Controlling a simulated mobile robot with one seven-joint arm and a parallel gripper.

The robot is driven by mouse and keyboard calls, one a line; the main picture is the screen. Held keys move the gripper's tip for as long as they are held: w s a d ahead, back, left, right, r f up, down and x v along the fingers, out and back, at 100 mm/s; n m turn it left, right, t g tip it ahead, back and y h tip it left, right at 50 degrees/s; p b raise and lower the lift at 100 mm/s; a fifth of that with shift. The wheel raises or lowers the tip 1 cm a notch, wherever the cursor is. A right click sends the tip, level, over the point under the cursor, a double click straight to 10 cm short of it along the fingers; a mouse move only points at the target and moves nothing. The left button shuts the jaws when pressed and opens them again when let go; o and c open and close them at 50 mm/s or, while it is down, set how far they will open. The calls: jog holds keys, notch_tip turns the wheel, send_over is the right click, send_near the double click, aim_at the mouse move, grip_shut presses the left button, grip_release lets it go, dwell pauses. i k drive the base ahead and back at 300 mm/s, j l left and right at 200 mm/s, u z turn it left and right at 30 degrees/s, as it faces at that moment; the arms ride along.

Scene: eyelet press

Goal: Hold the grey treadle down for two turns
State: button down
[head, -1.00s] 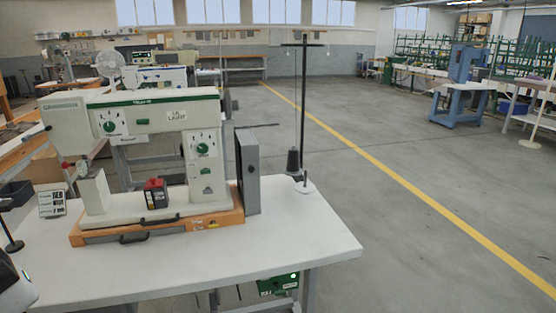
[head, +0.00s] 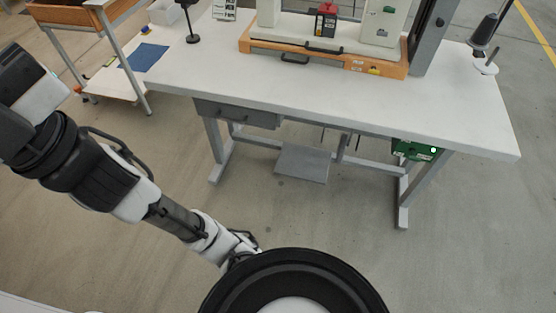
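The grey treadle (head: 302,164) is a flat plate low under the white table, near the middle of the table's leg frame. Nothing touches it in this view. My arm reaches from the left edge toward the lower middle. My gripper (head: 243,249) is at its end, in front of the treadle and lower in the picture, apart from it. The fingers are small and partly hidden behind the dark round part of my body, so I cannot tell whether they are open.
The white table (head: 440,112) carries the press on an orange base (head: 385,69). A grey drawer (head: 237,113) hangs under its left side, a green box with a lit lamp (head: 415,150) under its right. A wooden-topped bench (head: 92,18) stands at the left. The floor before the treadle is clear.

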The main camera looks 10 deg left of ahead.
aim_at(310, 164)
jog(key=j+z, duration=0.4)
jog(key=j, duration=0.5)
jog(key=j+z, duration=0.45)
jog(key=j, duration=0.45)
